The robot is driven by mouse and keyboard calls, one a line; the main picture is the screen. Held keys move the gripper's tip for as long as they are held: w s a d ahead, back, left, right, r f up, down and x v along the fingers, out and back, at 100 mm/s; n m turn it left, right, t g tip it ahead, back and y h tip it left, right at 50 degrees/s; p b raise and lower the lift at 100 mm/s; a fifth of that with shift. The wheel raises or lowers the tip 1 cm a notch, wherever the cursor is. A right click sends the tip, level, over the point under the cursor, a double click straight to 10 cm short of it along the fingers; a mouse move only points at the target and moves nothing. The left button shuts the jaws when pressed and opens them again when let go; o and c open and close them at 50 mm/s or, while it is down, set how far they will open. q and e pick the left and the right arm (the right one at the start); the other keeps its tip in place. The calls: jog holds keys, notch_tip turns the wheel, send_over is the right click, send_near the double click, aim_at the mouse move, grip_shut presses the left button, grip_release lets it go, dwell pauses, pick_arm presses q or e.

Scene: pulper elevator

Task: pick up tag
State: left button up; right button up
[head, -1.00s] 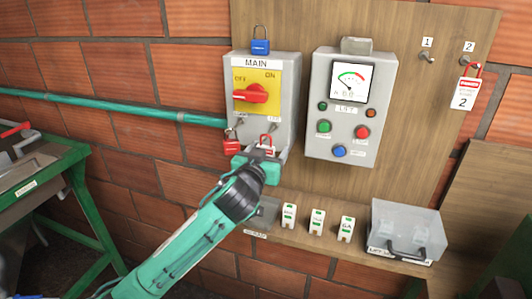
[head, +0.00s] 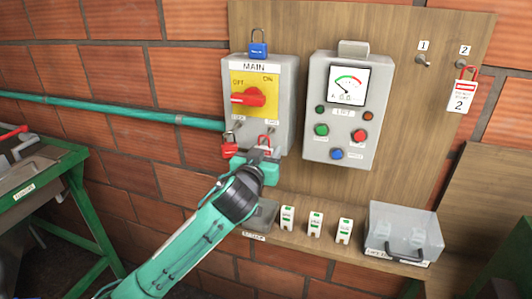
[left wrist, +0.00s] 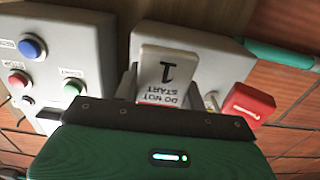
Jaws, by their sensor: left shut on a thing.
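The tag (left wrist: 165,75) is white with a black 1 and "DO NOT START". It appears upside down in the left wrist view. My left gripper (left wrist: 165,100) is shut on it, with its fingers at the tag's two sides. In the head view my left gripper (head: 265,155) is at the lower right of the grey MAIN switch box (head: 284,88). The tag's red loop (head: 265,140) shows just above the fingers, near the box's lower right peg; I cannot tell whether it still touches that peg. My right gripper is not in view.
A red padlock (head: 229,148) hangs left of the gripper, and a blue padlock (head: 258,50) is on top of the box. The control box (head: 356,153) stands close on the right. Tag 2 (head: 463,96) hangs from hook 2; hook 1 (head: 422,60) is empty. A shelf (head: 285,240) runs below.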

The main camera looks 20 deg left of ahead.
pick_arm(q)
jog(key=shift+s+p, duration=2.15)
jog(key=shift+s, duration=6.9)
jog(key=s+a+f, duration=0.1)
jog(key=s+f, duration=0.1)
jog(key=f, duration=0.5)
jog(key=s+a+f, duration=0.1)
jog(key=s+f, duration=0.1)
jog(key=f, duration=0.6)
jog(key=shift+a+f+y, duration=0.2)
jog(key=shift+f+y, duration=0.05)
jog(key=shift+y, duration=0.05)
jog(key=shift+s, duration=0.1)
